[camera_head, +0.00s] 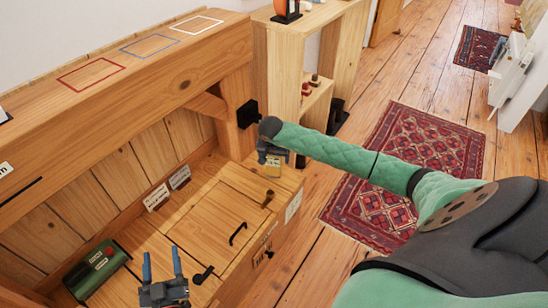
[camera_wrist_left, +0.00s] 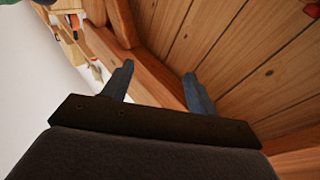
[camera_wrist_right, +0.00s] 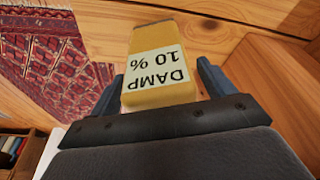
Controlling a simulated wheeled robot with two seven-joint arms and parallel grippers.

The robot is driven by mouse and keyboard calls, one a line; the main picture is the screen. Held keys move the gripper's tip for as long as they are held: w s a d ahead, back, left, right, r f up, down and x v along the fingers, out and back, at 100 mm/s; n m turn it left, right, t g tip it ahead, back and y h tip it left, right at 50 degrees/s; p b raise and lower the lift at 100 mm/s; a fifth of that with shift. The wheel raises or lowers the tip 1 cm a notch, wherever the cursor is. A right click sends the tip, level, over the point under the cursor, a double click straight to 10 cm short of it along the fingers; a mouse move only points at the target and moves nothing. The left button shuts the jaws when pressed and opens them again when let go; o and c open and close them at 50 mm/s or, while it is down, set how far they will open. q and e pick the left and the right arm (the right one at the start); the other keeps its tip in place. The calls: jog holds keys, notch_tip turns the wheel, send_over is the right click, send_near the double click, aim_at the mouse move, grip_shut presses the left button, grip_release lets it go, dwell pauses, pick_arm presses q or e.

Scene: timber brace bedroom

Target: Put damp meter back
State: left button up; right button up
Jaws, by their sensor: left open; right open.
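The damp meter (camera_wrist_right: 160,70) is a yellow block with a white label reading "DAMP 10 %". In the right wrist view it lies between the two fingers of my right gripper (camera_wrist_right: 160,85), which is open, with no clear grip on it. In the head view my right gripper (camera_head: 270,153) is at the right end of the timber bench, and a yellow bit of the meter (camera_head: 273,169) shows just below it. My left gripper (camera_head: 162,263) is open and empty over the bench front; its fingers (camera_wrist_left: 158,82) also show empty in the left wrist view.
Red (camera_head: 91,74), blue (camera_head: 150,45) and white (camera_head: 196,25) outlines mark the bare upper ledge. A green case (camera_head: 96,270) lies at the bench's left. A lid with a black handle (camera_head: 238,233) is in the middle. A black box (camera_head: 247,114) is on the post.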

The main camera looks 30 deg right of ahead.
pick_arm(q)
jog(key=shift+f, duration=0.1)
jog(key=s+f+g, duration=0.1)
jog(key=f, duration=0.3)
jog(key=s+f+g, duration=0.1)
jog(key=f+g, duration=0.1)
jog(key=f, duration=0.2)
jog(key=s+f+g+y+p, duration=0.1)
jog(key=f, duration=0.3)
jog(key=shift+d+f+g, duration=0.1)
jog(key=shift+f+g, duration=0.2)
jog(key=shift+f, duration=0.1)
pick_arm(e)
jog(key=v, duration=1.2)
jog(key=shift+r, duration=0.1)
pick_arm(q)
jog(key=shift+w+r, duration=0.1)
